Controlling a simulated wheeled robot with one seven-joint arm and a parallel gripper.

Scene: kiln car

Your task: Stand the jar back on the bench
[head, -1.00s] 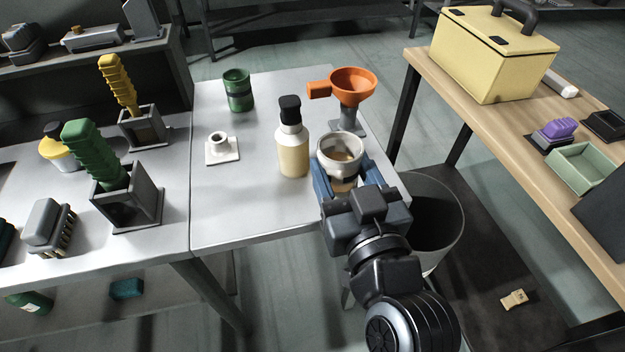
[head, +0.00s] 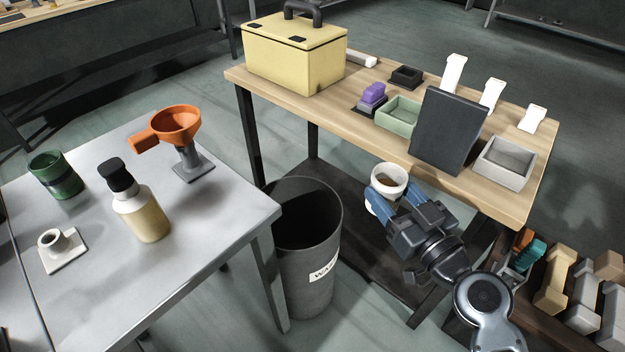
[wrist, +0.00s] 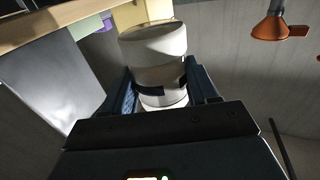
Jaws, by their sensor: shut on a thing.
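The jar (head: 389,178) is white with an open top and some brown content inside. My gripper (head: 397,200) is shut on the jar, its blue fingers on either side. In the wrist view the jar (wrist: 155,55) stands between the fingers, with a dark band low on its side. The jar looks roughly upright and is in the air, in front of the wooden bench (head: 300,98). A grey metal table (head: 200,225) stands at the left; the frames do not show which of the two is the task's bench.
A waste bin (head: 308,265) stands between the table and the wooden bench. The bench holds a yellow box (head: 290,60), a green tray (head: 400,117), a dark upright panel (head: 445,130) and a grey tray (head: 503,163). An orange funnel (head: 176,125) and a bottle (head: 143,213) stand on the table.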

